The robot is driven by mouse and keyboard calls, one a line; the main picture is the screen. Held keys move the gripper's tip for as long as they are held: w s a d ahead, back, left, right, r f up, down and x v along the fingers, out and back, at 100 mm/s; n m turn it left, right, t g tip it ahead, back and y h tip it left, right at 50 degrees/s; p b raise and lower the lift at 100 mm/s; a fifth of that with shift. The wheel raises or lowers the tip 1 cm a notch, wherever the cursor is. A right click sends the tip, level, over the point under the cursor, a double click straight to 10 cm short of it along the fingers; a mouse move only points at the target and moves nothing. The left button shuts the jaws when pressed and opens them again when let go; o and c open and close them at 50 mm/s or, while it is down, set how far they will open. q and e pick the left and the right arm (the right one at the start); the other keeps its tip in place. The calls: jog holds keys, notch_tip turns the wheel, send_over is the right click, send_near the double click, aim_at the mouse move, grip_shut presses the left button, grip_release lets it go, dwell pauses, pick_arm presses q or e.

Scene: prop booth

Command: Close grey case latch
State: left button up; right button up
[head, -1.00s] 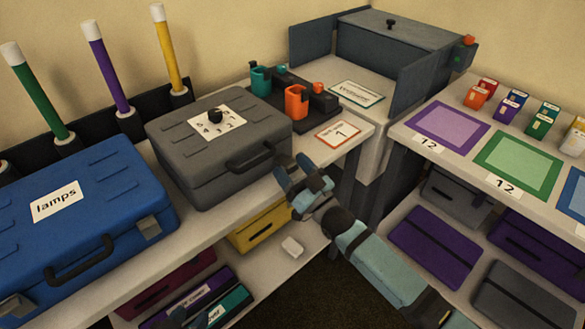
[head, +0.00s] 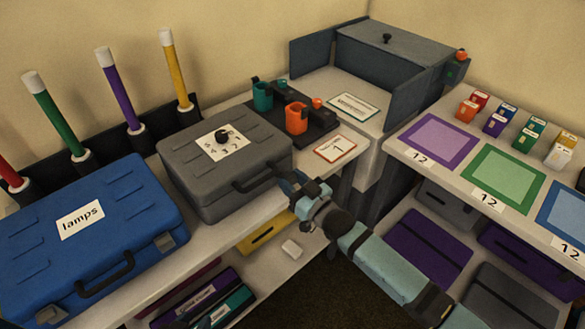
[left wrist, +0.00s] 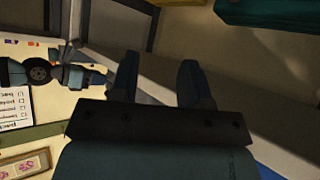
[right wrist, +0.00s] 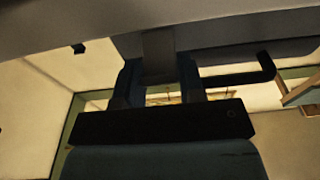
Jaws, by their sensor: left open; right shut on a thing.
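The grey case (head: 265,148) stands shut on the left bench, with a black handle (head: 262,178) on its front. My right gripper (head: 298,186) is at the case's front right corner and covers the latch there in the head view. In the right wrist view, the right gripper (right wrist: 158,85) is shut on the grey latch (right wrist: 158,52), which hangs below the case edge between the fingers. My left gripper (left wrist: 158,82) is open and empty in the left wrist view.
A blue case (head: 120,225) labelled lamps stands left of the grey case. An orange cup (head: 297,118) and a teal cup (head: 262,96) stand on a dark tray behind it. A yellow case (head: 268,236) lies on the shelf below.

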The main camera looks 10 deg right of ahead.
jog(key=r+g+p, duration=0.1)
jog(key=p, duration=0.2)
jog(key=shift+w+r+h, duration=0.1)
jog(key=shift+r+h, duration=0.2)
jog(key=shift+h, duration=0.1)
jog(key=g+p, duration=0.1)
jog(key=p, duration=0.1)
jog(key=shift+a+r+h+p, duration=0.1)
jog(key=shift+r+h+p, duration=0.05)
jog(key=shift+h+p, duration=0.25)
jog(key=shift+w+a+g+h+p, duration=0.15)
jog(key=shift+g+h+p, duration=0.2)
jog(key=shift+p, duration=0.75)
pick_arm(q)
notch_tip(320, 180, up, 6)
jog(key=s+a, duration=0.1)
jog(key=shift+m, duration=0.3)
pick_arm(e)
jog(key=shift+g, duration=0.25)
pick_arm(q)
jog(key=shift+d+r, duration=0.1)
jog(key=shift+r, duration=0.25)
jog(key=shift+w+r, duration=0.1)
pick_arm(e)
jog(key=o, duration=0.9)
jog(key=shift+o, duration=0.2)
